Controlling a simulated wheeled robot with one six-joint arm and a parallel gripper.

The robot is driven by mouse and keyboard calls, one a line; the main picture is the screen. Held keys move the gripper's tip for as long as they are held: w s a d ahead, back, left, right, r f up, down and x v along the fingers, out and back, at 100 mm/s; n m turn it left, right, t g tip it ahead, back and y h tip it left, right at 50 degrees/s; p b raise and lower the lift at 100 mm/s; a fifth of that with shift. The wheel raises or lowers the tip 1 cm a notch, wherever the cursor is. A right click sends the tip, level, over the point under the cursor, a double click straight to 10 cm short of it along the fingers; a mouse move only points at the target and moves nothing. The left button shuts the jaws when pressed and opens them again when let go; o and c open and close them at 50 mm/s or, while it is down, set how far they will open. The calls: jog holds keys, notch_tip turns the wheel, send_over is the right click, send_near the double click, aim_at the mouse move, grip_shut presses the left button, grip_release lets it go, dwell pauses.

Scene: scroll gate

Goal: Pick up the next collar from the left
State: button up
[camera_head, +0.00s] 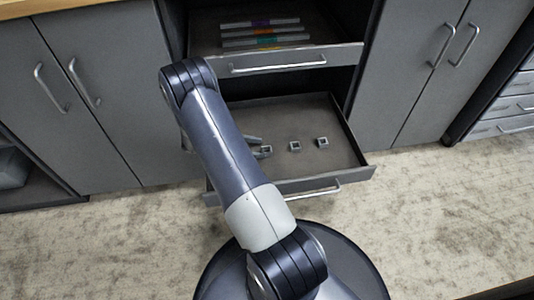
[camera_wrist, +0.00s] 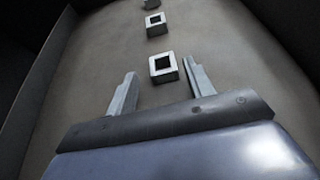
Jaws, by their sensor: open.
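Three small square grey collars with dark square holes lie in a row in the open lower drawer. In the head view they are the left collar (camera_head: 266,149), the middle collar (camera_head: 295,146) and the right collar (camera_head: 322,141). My gripper (camera_head: 262,145) is at the left collar, partly hidden by my arm. In the wrist view the nearest collar (camera_wrist: 163,68) lies just ahead of and between the two open fingers (camera_wrist: 160,85), closer to the right finger. A second collar (camera_wrist: 156,24) and a third collar (camera_wrist: 151,4) lie farther off.
The lower drawer (camera_head: 340,150) has low walls around the collars. The upper drawer (camera_head: 340,55) is also open and holds several flat bars with coloured parts (camera_head: 262,33). Grey cabinets flank both sides. The drawer floor right of the collars is bare.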

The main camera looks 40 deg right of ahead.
jog(key=shift+x, duration=1.25)
jog(key=shift+a, duration=0.1)
jog(key=shift+c, duration=0.3)
jog(key=c, duration=0.9)
